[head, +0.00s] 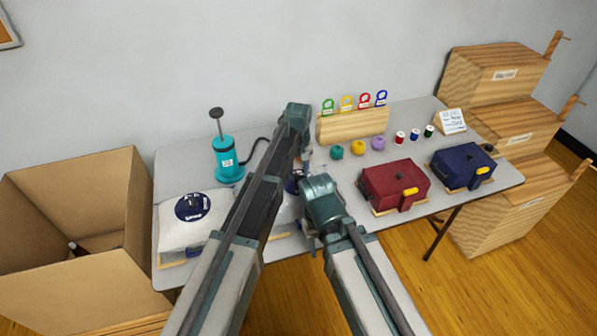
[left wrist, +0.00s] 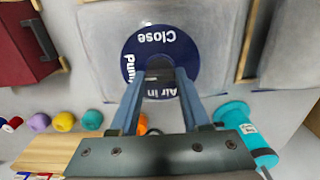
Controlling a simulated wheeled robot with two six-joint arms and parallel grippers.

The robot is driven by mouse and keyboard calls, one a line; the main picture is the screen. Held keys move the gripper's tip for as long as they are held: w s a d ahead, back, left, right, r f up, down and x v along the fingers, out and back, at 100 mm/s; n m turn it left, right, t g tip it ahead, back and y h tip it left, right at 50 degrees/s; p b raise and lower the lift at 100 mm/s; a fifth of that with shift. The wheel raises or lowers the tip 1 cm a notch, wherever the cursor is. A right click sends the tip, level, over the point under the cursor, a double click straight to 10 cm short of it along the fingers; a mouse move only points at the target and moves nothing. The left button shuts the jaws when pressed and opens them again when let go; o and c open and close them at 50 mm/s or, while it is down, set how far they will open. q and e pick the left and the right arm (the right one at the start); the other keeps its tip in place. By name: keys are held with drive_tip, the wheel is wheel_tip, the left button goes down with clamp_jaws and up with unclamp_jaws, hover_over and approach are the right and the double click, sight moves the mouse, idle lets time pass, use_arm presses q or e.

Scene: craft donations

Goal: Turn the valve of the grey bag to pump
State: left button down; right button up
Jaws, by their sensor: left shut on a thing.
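The grey bag (left wrist: 100,55) lies flat under my left gripper. In the head view my arms hide most of the bag (head: 286,214). Its round dark blue valve dial (left wrist: 178,48) has white words: Close at the top of the left wrist view, Pump at the left, Air in at the bottom. Part of the dial (head: 291,184) also shows in the head view. My left gripper (left wrist: 160,80) is shut on the dark valve knob (left wrist: 160,64) at the dial's middle. My right gripper (head: 314,244) hangs near the table's front edge; its jaws are not clear.
A second bag (head: 170,234) with a blue dial lies at the left. A teal pump (head: 229,158) with a dark hose stands behind. Red (head: 392,184) and blue (head: 462,166) boxes stand right. Yarn, spools and a wooden rack (head: 352,127) are behind. A cardboard box (head: 60,210) stands left.

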sight(299, 175)
idle(0.3)
use_arm(q)
drive_tip(key=shift+c, duration=1.8)
unclamp_jaws()
drive_tip(key=shift+r, duration=0.1)
wheel_tip(299, 175, up, 14)
drive_tip(key=p, duration=1.4)
drive_tip(key=shift+f, duration=0.2)
